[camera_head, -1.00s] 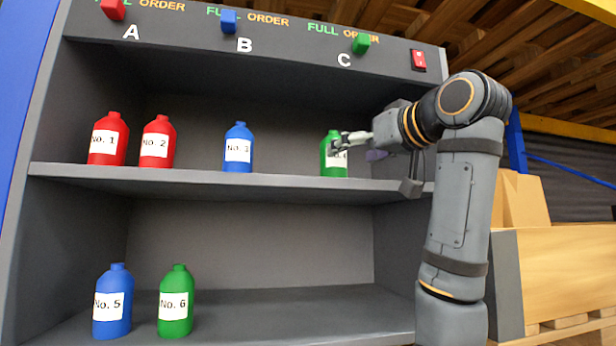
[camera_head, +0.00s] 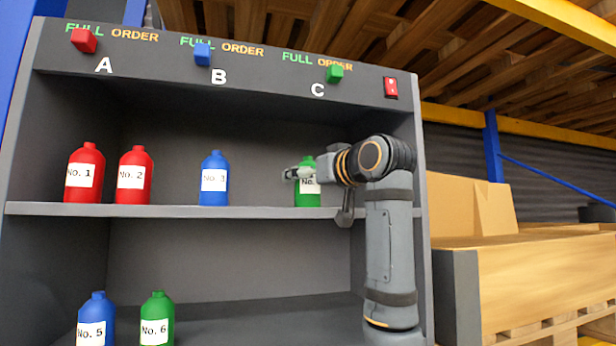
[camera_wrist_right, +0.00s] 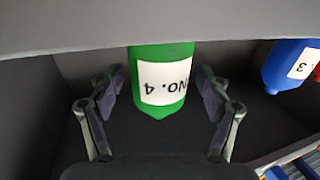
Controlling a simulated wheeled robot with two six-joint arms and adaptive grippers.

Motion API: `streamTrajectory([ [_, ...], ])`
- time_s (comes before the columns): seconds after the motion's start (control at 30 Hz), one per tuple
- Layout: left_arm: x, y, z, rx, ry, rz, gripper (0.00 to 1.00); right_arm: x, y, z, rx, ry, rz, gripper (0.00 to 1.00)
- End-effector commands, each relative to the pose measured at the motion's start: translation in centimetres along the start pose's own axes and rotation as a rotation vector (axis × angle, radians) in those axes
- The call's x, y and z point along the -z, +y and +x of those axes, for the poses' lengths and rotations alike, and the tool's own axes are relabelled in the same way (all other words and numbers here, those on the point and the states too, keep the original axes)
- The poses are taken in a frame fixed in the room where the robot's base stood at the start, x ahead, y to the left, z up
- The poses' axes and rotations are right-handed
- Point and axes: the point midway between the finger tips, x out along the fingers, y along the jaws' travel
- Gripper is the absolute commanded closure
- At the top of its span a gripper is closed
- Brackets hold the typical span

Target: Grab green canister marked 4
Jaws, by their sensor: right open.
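The green canister marked No. 4 (camera_head: 308,193) stands on the upper shelf, at its right part under the letter C. My right gripper partly covers it in the head view. In the right wrist view the green canister (camera_wrist_right: 160,110) appears upside down with its "No. 4" label, between the two fingers. My right gripper (camera_wrist_right: 160,100) is open, with one finger on each side of the canister and a visible gap on both sides. In the head view the right gripper (camera_head: 297,174) is at the canister's upper part. My left gripper is not in view.
Red canisters 1 (camera_head: 85,160) and 2 (camera_head: 134,160) and blue canister 3 (camera_head: 214,165) share the upper shelf (camera_head: 250,212). Blue 5 (camera_head: 96,310) and green 6 (camera_head: 157,305) stand below. A wooden crate (camera_head: 540,280) is at the right.

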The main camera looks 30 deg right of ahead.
Motion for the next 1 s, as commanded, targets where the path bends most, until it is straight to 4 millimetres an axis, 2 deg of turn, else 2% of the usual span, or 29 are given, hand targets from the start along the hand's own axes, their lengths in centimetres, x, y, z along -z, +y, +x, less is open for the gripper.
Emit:
streamTrajectory([
  [0.13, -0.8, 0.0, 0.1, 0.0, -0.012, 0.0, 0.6, -0.1, 0.0, 0.0, 0.0, 0.0, 0.0, 0.23],
  [0.43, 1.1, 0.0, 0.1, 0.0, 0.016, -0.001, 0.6, -0.1, 0.0, -0.1, 0.0, 0.0, 0.0, 0.63],
  [0.67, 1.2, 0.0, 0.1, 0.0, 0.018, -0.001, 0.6, -0.1, 0.0, -0.1, 0.0, 0.0, 0.0, 0.94],
  [1.0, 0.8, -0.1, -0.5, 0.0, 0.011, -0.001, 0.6, 0.5, 0.0, 0.2, 0.0, 0.002, 0.0, 0.94],
])
